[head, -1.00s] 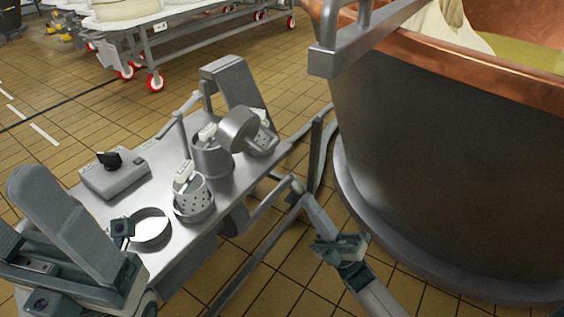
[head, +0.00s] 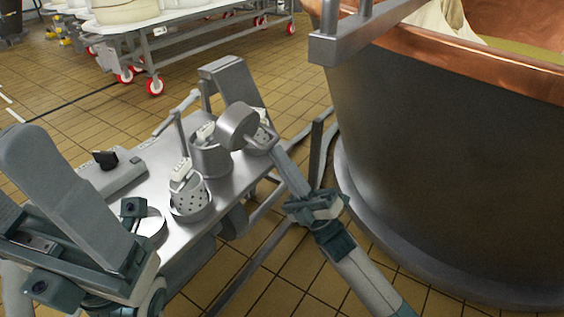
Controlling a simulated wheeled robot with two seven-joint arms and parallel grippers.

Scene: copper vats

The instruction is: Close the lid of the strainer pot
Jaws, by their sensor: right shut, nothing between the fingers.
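A grey metal pot (head: 209,160) stands on the steel table, with a pale tagged piece sticking up in it. A round metal lid (head: 237,124) stands tilted open at its right; I cannot tell which vessel it is joined to. A perforated strainer (head: 189,197) stands in front, and another perforated vessel (head: 263,134) shows partly behind the lid. My right gripper (head: 276,151) is shut and empty, its tips at the table's right edge, just right of and below the lid. I cannot tell whether they touch anything. My left arm is at the left; its fingertips are not clear.
The steel table (head: 229,186) also bears a grey box (head: 113,176) and a round white dish (head: 152,224), partly hidden by my left arm. A big copper-rimmed vat (head: 440,150) stands close at the right. A wheeled rack (head: 180,40) is behind.

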